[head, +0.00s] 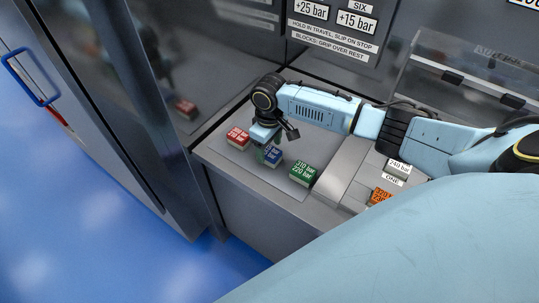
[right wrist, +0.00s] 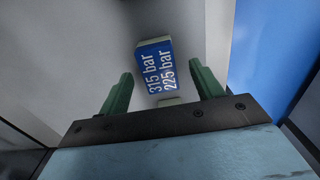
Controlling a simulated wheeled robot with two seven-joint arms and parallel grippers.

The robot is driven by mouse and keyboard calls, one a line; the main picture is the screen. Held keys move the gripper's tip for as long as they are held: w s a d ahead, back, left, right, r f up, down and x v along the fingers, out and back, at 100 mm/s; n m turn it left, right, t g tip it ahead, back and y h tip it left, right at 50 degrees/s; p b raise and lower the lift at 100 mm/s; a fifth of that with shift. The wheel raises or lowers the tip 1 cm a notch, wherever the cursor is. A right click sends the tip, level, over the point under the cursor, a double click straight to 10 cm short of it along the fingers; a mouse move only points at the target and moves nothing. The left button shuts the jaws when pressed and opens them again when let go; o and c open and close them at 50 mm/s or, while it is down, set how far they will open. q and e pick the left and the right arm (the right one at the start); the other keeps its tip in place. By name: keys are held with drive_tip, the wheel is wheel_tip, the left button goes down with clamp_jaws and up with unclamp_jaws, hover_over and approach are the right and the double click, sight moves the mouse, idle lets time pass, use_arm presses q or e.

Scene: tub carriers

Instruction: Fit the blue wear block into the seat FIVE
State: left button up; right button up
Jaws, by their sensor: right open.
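The blue wear block (head: 273,157) stands on the grey bench plate between a red block and a green block. In the right wrist view the blue block (right wrist: 154,66) shows its label "315 bar 225 bar". My right gripper (head: 264,151) is directly over or beside the blue block, pointing down. In the right wrist view the green fingers of my right gripper (right wrist: 161,74) are open, one on each side of the block, with gaps to it. How deep they reach is hard to tell. A seat marked FIVE cannot be made out. My left gripper is not in view.
The red block (head: 238,138) and the green block (head: 304,173) stand close on either side. A raised grey housing (head: 342,188) is to the right, with a "ONE" label (head: 392,179) and an orange block (head: 380,196) beyond it. A label panel (head: 334,36) hangs behind.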

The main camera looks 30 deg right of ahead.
sight(269, 151)
drive_tip(key=shift+w+f, duration=0.1)
drive_tip(key=shift+f, duration=1.4)
drive_tip(key=shift+c, duration=0.3)
drive_tip(key=c, duration=1.1)
drive_tip(key=shift+o, duration=0.2)
drive_tip(key=shift+r, duration=0.1)
